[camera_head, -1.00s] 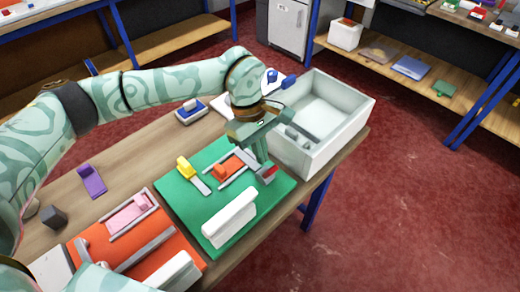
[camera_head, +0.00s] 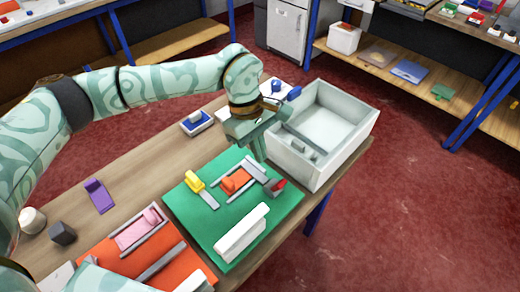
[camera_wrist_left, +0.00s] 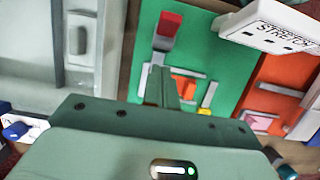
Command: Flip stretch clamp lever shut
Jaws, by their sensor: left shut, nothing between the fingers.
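The stretch clamp lever is grey with a red tip (camera_head: 278,186), at the right side of the green board (camera_head: 205,222). In the left wrist view its red tip (camera_wrist_left: 170,22) points away from my fingers. I cannot tell whether it lies fully flat. A grey frame with an orange block (camera_head: 236,180) sits beside it. A white block (camera_head: 242,232) stands on the board's near edge; the wrist view shows "STRETCH" lettering on it (camera_wrist_left: 283,37). My left gripper (camera_head: 260,152) is shut and empty, behind the lever and apart from its red tip. My right gripper is not in view.
A white open bin (camera_head: 345,145) stands close to the right of my left gripper. An orange board (camera_head: 130,262) with a pink block (camera_head: 138,229) lies nearer, and a purple piece (camera_head: 99,195) lies left.

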